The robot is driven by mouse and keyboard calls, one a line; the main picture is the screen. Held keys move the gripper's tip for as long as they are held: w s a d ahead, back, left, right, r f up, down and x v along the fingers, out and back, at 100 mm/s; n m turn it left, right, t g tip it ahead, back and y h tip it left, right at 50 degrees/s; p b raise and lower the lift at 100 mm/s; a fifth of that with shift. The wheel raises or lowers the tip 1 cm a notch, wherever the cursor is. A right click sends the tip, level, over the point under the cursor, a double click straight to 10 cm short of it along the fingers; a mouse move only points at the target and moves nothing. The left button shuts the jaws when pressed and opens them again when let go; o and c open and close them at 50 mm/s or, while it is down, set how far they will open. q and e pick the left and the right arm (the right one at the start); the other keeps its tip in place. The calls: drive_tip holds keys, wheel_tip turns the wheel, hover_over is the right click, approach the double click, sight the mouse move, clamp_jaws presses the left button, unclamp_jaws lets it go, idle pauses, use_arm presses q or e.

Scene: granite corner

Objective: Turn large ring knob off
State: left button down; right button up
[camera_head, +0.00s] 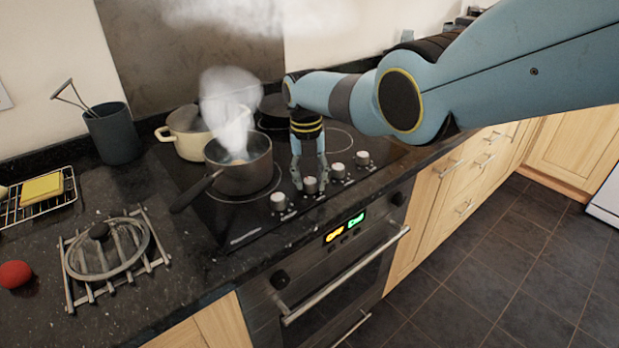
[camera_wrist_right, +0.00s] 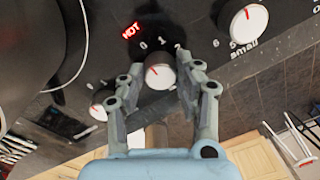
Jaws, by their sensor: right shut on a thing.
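A row of several pale round hob knobs runs along the front of the black hob. My right gripper (camera_head: 310,179) reaches down from above and is shut on the second knob from the left (camera_head: 311,186). In the right wrist view this knob (camera_wrist_right: 160,73) sits between the two fingers of the gripper (camera_wrist_right: 156,86). Its red mark tilts up and left, roughly toward the printed 0; the exact setting is hard to tell. Neighbouring knobs are the leftmost one (camera_head: 279,201) and the third one (camera_head: 338,171). My left gripper is out of view.
A steaming saucepan (camera_head: 246,174) stands close left of my gripper, its handle pointing front-left. A cream pot (camera_head: 184,139) is behind it. The oven (camera_head: 335,275) is below the knobs. A lid (camera_head: 105,255) lies on a rack at the left.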

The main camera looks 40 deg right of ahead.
sight(307, 181)
drive_tip(key=o, duration=1.1)
drive_tip(key=shift+o, duration=0.2)
wheel_tip(307, 181, up, 12)
drive_tip(key=shift+w+a, duration=0.15)
drive_tip(key=shift+a, duration=0.1)
